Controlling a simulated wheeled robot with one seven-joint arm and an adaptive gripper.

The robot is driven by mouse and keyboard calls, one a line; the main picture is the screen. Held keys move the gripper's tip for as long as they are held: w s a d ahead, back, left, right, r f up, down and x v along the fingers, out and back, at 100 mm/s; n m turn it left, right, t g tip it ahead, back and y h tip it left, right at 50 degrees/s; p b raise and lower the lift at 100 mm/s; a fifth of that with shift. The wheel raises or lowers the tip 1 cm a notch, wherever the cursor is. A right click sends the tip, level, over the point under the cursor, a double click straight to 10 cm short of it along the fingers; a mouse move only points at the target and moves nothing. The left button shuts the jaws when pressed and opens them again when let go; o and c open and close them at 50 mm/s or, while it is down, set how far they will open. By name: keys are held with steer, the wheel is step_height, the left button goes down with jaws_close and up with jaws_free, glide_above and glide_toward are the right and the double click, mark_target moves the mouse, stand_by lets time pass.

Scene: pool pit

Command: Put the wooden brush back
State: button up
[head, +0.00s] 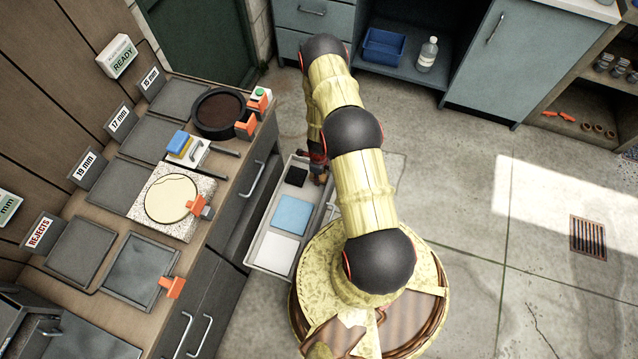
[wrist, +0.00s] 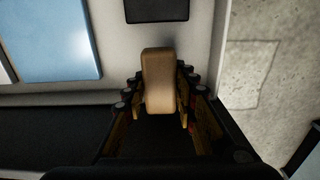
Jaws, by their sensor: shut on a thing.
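The wooden brush shows in the wrist view (wrist: 160,82) as a plain tan wooden block with rounded edges. My gripper (wrist: 162,90) is shut on it, with a finger on each side. The block's far end overlaps the pale floor of an open drawer (wrist: 115,70); I cannot tell whether it touches it. Bristles do not show. In the head view my gripper (head: 318,165) is at the far right end of the open drawer (head: 268,270), partly hidden by my arm. The brush cannot be made out there.
The drawer holds a black pad (head: 296,176), a blue pad (head: 292,214) and a white pad (head: 278,252). The workbench (head: 222,195) with several trays stands to the left. A blue bin (head: 383,47) and a bottle (head: 428,55) stand in the back cabinet. The right floor is clear.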

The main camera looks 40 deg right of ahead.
steer(key=shift+f+b, duration=0.7)
steer(key=shift+f, duration=1.3)
steer(key=shift+f, duration=0.2)
steer(key=o, duration=1.1)
steer(key=shift+r, duration=0.15)
step_height(320, 180, up, 12)
steer(key=p, duration=0.6)
steer(key=shift+r, duration=0.15)
